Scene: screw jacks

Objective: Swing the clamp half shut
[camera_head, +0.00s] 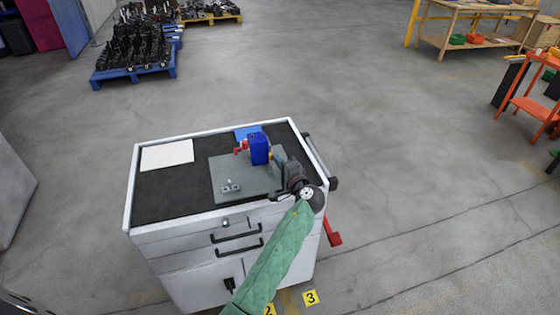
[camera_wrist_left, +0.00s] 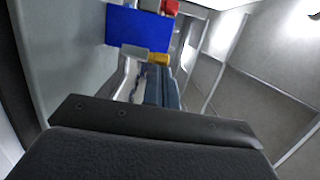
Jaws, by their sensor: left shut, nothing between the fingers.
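A blue block-shaped device (camera_head: 258,148) with a red part (camera_head: 241,147) at its left stands on a grey plate (camera_head: 235,172) on top of the cabinet. I take it to be the clamp; which part swings I cannot tell. In the left wrist view its blue body (camera_wrist_left: 138,28) fills the upper left, with a red part (camera_wrist_left: 169,7) above and a small yellow part (camera_wrist_left: 158,58) below. My left gripper (camera_head: 277,154) is shut and empty, close to the right side of the blue body. Whether it touches the yellow part is unclear. My right gripper is not in view.
The plate also carries a small metal piece (camera_head: 231,187). A white sheet (camera_head: 167,154) lies on the cabinet's dark top (camera_head: 180,200), left of the plate. A blue flat item (camera_head: 246,132) lies behind the clamp. A dark handle (camera_head: 320,155) runs along the cabinet's right side.

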